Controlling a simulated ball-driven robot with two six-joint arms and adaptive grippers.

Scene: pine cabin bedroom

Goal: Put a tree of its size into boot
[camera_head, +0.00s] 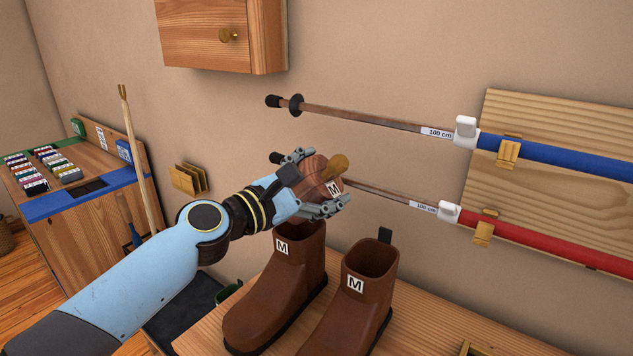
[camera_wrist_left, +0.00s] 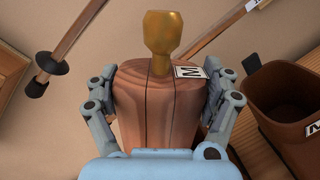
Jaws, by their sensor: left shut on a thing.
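My left gripper (camera_head: 318,188) is shut on a wooden boot tree (camera_head: 315,171) with a brass knob and a white M label. In the left wrist view the fingers hold the boot tree (camera_wrist_left: 150,110) on both sides, knob outward. Two brown boots with M labels stand upright on a wooden bench. The held tree is above the opening of the left boot (camera_head: 277,290); its lower end is hidden by the gripper and cannot be seen. The right boot (camera_head: 357,300) is open at the top, with a dark tab behind it. My right gripper is not in view.
Two poles marked 100 cm, one with a blue end (camera_head: 560,155) and one with a red end (camera_head: 560,240), hang on the wall behind. A wall cabinet (camera_head: 215,35) is above. A wooden counter (camera_head: 85,205) with small colored boxes is at left. The bench (camera_head: 415,325) is partly clear at front right.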

